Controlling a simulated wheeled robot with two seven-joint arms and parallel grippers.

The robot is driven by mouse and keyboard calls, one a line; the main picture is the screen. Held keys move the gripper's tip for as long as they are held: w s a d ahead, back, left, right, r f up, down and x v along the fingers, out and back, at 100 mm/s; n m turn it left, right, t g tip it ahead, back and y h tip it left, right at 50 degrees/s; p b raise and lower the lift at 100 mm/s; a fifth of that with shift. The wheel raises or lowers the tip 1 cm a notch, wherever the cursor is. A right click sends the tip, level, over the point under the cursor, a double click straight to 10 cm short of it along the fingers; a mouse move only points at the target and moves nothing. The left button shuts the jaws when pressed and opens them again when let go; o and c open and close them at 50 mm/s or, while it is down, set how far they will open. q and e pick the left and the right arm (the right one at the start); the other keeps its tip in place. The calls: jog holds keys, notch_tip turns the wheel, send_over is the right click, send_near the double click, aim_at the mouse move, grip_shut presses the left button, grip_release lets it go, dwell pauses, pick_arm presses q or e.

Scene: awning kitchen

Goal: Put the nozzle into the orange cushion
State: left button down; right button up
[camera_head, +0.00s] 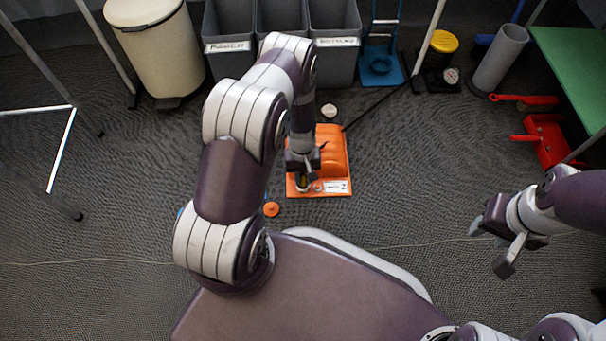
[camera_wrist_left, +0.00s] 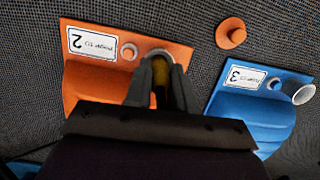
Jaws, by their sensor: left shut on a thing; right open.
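The orange cushion (camera_head: 335,150), on an orange base with a label reading 2, lies on the floor beyond my base. Its base also shows in the left wrist view (camera_wrist_left: 110,70), with a pale ring and a smaller hole beside the label. My left gripper (camera_head: 303,182) is over the near left corner of that base, shut on a yellowish-brown piece, which I take as the nozzle (camera_wrist_left: 160,96). The nozzle's tip is at the pale ring; the fingers hide how far in it is. My right gripper (camera_head: 490,246) is open and empty at the right.
A blue cushion (camera_wrist_left: 250,115) labelled 3 lies beside the orange one, with a grey tube (camera_wrist_left: 303,94) at its corner. An orange disc (camera_head: 271,209) lies on the floor nearby. Bins (camera_head: 333,62) stand behind; a red dustpan (camera_head: 548,140) lies right.

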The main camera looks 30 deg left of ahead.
pick_arm(q)
jog(key=shift+f, duration=0.15)
jog(key=shift+c, duration=2)
grip_release()
notch_tip(320, 180, up, 8)
jog(key=p, duration=0.7)
jog(key=shift+p, duration=0.35)
